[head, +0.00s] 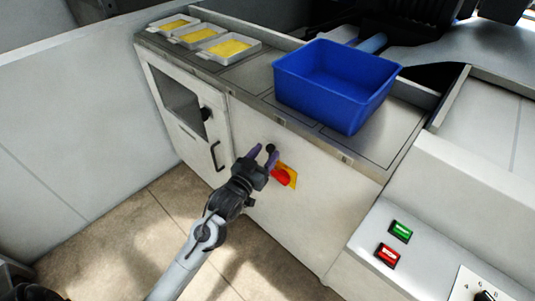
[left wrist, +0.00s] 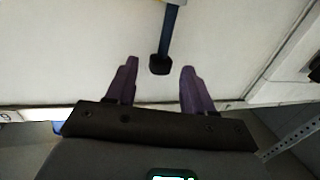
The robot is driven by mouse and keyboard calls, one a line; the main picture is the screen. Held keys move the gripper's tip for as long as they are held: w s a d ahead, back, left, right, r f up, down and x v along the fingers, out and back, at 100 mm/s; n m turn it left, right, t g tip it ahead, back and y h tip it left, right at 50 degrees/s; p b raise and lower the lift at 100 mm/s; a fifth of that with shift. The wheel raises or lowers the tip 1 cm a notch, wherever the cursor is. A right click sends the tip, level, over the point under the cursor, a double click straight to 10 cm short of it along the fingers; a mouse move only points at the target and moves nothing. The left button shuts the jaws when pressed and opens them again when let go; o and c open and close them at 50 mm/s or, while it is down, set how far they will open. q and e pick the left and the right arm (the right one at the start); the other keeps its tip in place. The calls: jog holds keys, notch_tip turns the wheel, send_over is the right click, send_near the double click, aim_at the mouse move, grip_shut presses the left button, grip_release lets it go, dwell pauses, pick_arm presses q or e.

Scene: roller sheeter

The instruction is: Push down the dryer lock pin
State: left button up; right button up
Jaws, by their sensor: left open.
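A small black knob (head: 270,148), which looks like the lock pin, stands out from the white cabinet front (head: 318,190). My left gripper (head: 264,155) has purple fingers, is open and empty, and reaches up to the cabinet front with the knob close to its fingertips. In the left wrist view the black knob (left wrist: 159,65) appears between the two open fingers (left wrist: 157,72), with a gap on each side. A dark blue-grey bar runs up from the knob there. Whether a finger touches the knob cannot be told. My right gripper is not in view.
A red and yellow rotary switch (head: 281,177) sits just right of the gripper. A door with a black knob (head: 205,113) and handle (head: 215,156) is to the left. A blue bin (head: 340,98) and yellow-filled trays (head: 229,48) stand on top. Green (head: 401,231) and red (head: 387,256) buttons are lower right.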

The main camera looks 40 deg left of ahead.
pick_arm(q)
jog(key=shift+w+a, duration=0.1)
jog(key=shift+w, duration=0.75)
grip_shut()
